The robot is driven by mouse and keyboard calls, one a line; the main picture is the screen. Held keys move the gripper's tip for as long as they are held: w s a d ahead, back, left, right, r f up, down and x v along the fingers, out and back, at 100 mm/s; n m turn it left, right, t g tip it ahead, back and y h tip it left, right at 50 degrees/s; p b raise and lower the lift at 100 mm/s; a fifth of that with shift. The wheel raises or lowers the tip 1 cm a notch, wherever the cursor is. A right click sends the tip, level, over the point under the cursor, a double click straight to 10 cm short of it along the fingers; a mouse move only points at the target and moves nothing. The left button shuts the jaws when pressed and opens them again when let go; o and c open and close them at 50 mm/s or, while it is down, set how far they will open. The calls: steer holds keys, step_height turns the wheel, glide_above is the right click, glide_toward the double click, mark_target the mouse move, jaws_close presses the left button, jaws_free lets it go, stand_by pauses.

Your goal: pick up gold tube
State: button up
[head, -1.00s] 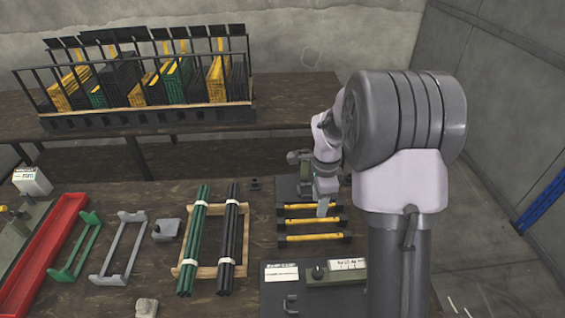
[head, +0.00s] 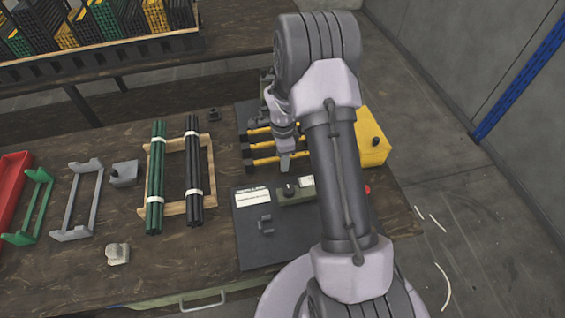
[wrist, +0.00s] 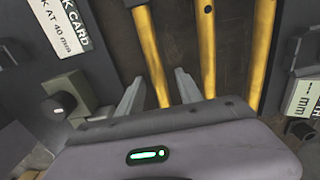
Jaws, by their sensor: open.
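Several gold tubes lie in parallel on a dark fixture right of the table's middle in the head view; the nearest is a gold tube (head: 262,162) partly hidden by my gripper (head: 285,163). In the wrist view, three tubes run up the picture: a left one (wrist: 148,45), a middle one (wrist: 207,45) and a right one (wrist: 263,50). My gripper (wrist: 158,85) is open, with its two fingers on either side of the left tube as seen in the picture. I cannot tell how far above the tube the fingertips are. Nothing is held.
A wooden rack (head: 175,209) with green and black tube bundles stands left of the fixture. A dark block with a knob (wrist: 65,100) and a white card (wrist: 65,22) lie close left of my fingers. A yellow box (head: 368,140) stands right of the tubes, partly behind my arm.

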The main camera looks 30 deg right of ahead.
jaws_close()
stand_by(0.3)
